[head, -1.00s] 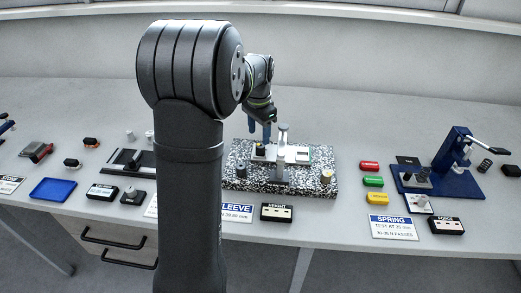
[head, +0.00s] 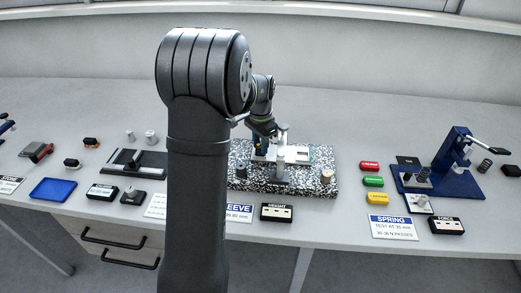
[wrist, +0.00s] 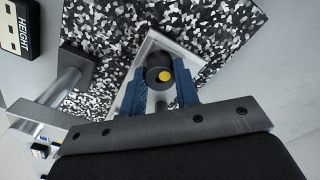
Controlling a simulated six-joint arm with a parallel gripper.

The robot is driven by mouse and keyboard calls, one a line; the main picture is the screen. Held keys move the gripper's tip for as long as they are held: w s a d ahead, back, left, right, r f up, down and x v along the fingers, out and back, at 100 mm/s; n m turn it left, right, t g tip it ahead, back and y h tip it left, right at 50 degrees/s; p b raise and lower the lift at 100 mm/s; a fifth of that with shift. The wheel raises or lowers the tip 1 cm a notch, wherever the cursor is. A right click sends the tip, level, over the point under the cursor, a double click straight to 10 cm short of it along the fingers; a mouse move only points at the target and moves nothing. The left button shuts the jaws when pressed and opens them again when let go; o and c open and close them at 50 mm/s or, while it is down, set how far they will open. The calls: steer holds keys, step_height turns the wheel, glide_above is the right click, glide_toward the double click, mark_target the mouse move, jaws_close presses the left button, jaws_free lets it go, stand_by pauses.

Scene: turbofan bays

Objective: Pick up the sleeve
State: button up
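A short dark cylinder with a yellow spot on its top, which looks like the sleeve (wrist: 159,73), stands on a pale plate (wrist: 196,61) in the wrist view. My gripper (wrist: 161,86) has its two blue fingers on either side of it, pointing down at the plate. The fingers are apart, and I cannot make out contact with the cylinder. In the head view my gripper (head: 260,146) is low over the plate (head: 297,154) on the speckled granite block (head: 310,184), and it hides most of the cylinder.
A metal post (head: 281,160) of the height gauge stands close to the right of my gripper. A dark cylinder (head: 241,169) and a tan-topped one (head: 326,177) stand on the block. The height display (head: 276,212) lies in front. The blue spring tester (head: 452,160) is far right.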

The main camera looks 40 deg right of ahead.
steer(key=shift+c, duration=1.1)
